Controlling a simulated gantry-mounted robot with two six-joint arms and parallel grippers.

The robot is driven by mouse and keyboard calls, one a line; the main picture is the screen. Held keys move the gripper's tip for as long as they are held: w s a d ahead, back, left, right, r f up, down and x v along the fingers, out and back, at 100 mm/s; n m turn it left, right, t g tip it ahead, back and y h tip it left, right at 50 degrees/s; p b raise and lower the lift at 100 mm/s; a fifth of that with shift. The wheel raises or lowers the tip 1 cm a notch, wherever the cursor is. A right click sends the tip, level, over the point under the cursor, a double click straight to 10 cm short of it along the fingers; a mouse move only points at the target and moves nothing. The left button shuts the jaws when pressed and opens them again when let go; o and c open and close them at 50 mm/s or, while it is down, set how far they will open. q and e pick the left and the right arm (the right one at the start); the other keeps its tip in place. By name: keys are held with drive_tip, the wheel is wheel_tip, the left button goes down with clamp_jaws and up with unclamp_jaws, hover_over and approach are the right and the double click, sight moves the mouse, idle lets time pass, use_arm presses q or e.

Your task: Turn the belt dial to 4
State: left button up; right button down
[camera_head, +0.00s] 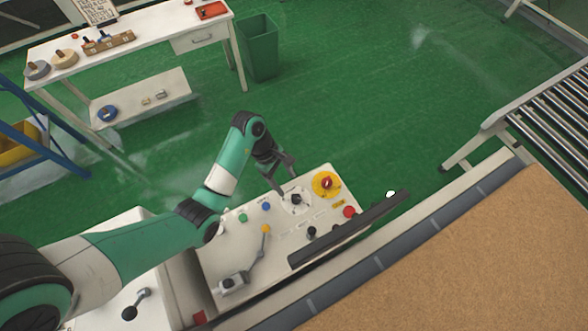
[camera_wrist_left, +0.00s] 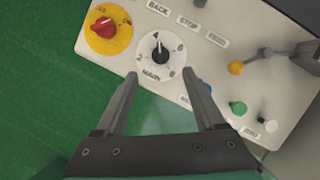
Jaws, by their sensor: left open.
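The dial (camera_head: 295,199) is a black knob on a white numbered face on the pale control panel (camera_head: 240,243). In the left wrist view the dial (camera_wrist_left: 160,56) shows 2, 4, 6 and 8, and its knob's pale mark points up, close to the 4. The label under it is too small to read surely. My left gripper (camera_head: 284,172) is open and empty above the panel's far edge, near the dial. In the left wrist view its fingers (camera_wrist_left: 165,82) stand apart, with the dial just beyond the tips. The right gripper is out of view.
A yellow-and-red rotary switch (camera_head: 326,184) sits beside the dial. Blue (camera_head: 266,206), green (camera_head: 243,217) and red (camera_head: 349,211) buttons and a lever (camera_head: 265,240) share the panel. A dark bar (camera_head: 345,232) runs along its near right side. Open green floor lies beyond.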

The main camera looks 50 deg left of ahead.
sight(294, 196)
use_arm(q)
drive_tip(key=b+x, duration=0.2)
drive_tip(key=x, duration=0.7)
drive_tip(key=shift+s+f, duration=0.1)
drive_tip(key=shift+f, duration=0.05)
clamp_jaws()
drive_tip(key=n+p, duration=0.1)
drive_tip(key=p, duration=0.2)
drive_tip(key=shift+s+r, duration=0.1)
drive_tip(key=shift+r, duration=0.25)
drive_tip(key=shift+f+n, duration=0.1)
drive_tip(key=shift+n, duration=0.2)
drive_tip(key=shift+f+t, duration=0.2)
drive_tip(key=shift+t, duration=0.1)
